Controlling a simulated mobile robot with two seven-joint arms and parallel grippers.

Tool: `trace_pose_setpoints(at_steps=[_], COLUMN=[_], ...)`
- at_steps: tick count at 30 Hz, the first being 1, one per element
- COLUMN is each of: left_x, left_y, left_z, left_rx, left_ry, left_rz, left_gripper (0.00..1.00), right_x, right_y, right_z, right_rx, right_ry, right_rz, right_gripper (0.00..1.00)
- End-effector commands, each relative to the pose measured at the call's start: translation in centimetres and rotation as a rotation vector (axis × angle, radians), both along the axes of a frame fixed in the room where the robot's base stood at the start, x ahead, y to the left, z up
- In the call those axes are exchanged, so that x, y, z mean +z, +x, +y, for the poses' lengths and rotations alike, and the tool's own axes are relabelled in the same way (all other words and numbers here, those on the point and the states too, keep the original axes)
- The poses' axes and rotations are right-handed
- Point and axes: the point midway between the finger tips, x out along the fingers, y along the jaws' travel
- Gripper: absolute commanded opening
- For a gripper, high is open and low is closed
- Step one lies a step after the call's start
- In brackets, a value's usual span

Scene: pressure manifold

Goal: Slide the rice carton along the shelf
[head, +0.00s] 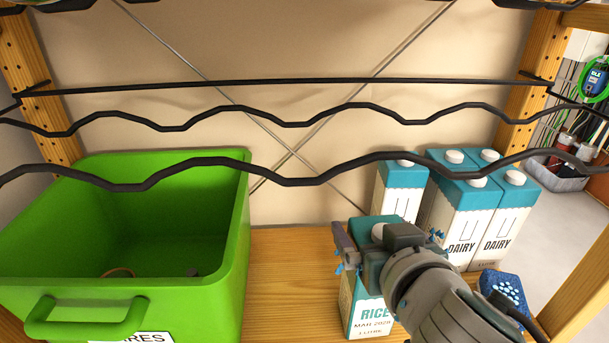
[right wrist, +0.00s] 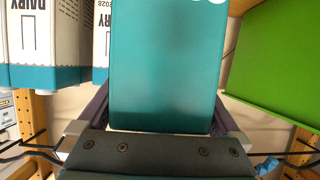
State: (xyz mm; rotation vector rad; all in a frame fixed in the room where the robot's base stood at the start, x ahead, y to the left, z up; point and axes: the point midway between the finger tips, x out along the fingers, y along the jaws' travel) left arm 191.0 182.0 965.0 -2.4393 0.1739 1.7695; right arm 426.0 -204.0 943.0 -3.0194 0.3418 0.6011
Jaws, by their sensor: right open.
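The rice carton (head: 366,308), white with a teal top and "RICE" on its front, stands upright on the wooden shelf (head: 285,275). In the right wrist view its teal top (right wrist: 164,65) fills the middle. My right gripper (head: 378,240) is at the carton's top, open, with one finger on each side. Whether the fingers touch the carton I cannot tell. The gripper and arm hide part of the carton's top and right side. My left gripper is not in view.
A green bin (head: 215,225) stands left of the carton, with bare shelf between. Several dairy cartons (head: 465,215) stand behind and to the right. A blue patterned item (head: 505,288) lies at right. Wavy black rails (head: 310,180) cross above.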

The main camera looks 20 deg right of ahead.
Motion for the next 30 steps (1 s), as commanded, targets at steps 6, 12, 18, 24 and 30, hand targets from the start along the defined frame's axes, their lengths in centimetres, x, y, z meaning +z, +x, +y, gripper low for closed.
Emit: trace_pose_setpoints(at_steps=[6,12,18,24,30], left_x=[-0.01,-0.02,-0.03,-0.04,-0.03], left_y=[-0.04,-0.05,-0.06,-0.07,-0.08], left_z=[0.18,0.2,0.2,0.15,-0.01], left_rx=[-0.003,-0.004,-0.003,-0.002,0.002], left_ry=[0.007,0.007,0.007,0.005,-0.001], left_rz=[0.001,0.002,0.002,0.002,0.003], left_gripper=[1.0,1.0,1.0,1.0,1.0], right_x=[0.01,0.02,0.02,0.02,0.01], right_y=[-0.01,0.0,0.0,0.01,0.0], right_z=[0.0,0.0,0.0,0.01,0.0], right_rx=[0.0,0.0,0.001,0.001,0.001], right_ry=[0.0,0.0,0.0,0.0,-0.001], right_rz=[0.0,0.0,0.0,0.0,0.0], right_gripper=[0.91,0.69,0.46,0.23,0.01])
